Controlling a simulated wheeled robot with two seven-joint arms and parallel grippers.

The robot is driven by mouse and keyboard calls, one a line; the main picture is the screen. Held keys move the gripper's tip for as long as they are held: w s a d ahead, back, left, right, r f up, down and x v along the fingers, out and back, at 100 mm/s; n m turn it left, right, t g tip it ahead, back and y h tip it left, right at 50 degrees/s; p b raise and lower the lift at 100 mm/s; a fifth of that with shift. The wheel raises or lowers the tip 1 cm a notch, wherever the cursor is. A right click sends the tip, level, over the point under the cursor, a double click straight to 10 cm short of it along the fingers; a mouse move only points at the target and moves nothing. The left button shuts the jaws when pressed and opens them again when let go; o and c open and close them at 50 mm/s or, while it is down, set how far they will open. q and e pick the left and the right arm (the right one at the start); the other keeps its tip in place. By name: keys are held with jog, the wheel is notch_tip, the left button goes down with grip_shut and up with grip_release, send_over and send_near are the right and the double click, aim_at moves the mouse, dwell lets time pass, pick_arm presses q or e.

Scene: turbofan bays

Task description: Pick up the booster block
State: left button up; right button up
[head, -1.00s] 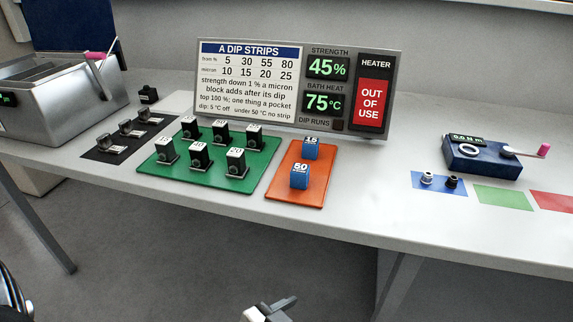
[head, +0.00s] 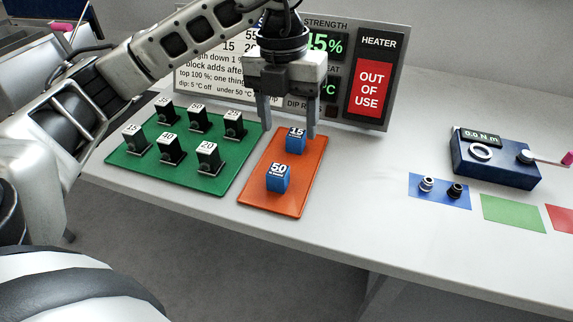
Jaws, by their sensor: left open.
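Two blue blocks stand on an orange mat (head: 259,192). The far one is the block marked 15 (head: 296,143), and the near one is the block marked 50 (head: 278,179). No readable label tells which is the booster block. My left gripper (head: 288,131) is open and empty, pointing down over the far end of the orange mat. Its fingers appear around and just above the far blue block, with the right finger close to its upper right side. I cannot tell whether they touch it. My right gripper is not in view.
A green mat (head: 190,180) to the left holds several black blocks with white numbered tops. A display panel (head: 393,75) stands behind, partly hidden by my arm. A blue torque device (head: 497,163) and a blue mat (head: 437,201) with two small fittings lie right. The table between is clear.

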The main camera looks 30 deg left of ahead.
pick_arm(q)
jog(key=a+y, duration=0.1)
jog(key=a, duration=0.1)
jog(key=b, duration=0.1)
send_near(278, 186)
jog(key=shift+s+d+n, duration=0.1)
jog(key=shift+d+n, duration=0.1)
jog(key=shift+n, duration=0.2)
jog(key=shift+a+f+p, duration=0.2)
jog(key=shift+f+p, duration=0.1)
jog(key=shift+f, duration=3)
jog(key=c, duration=1.1)
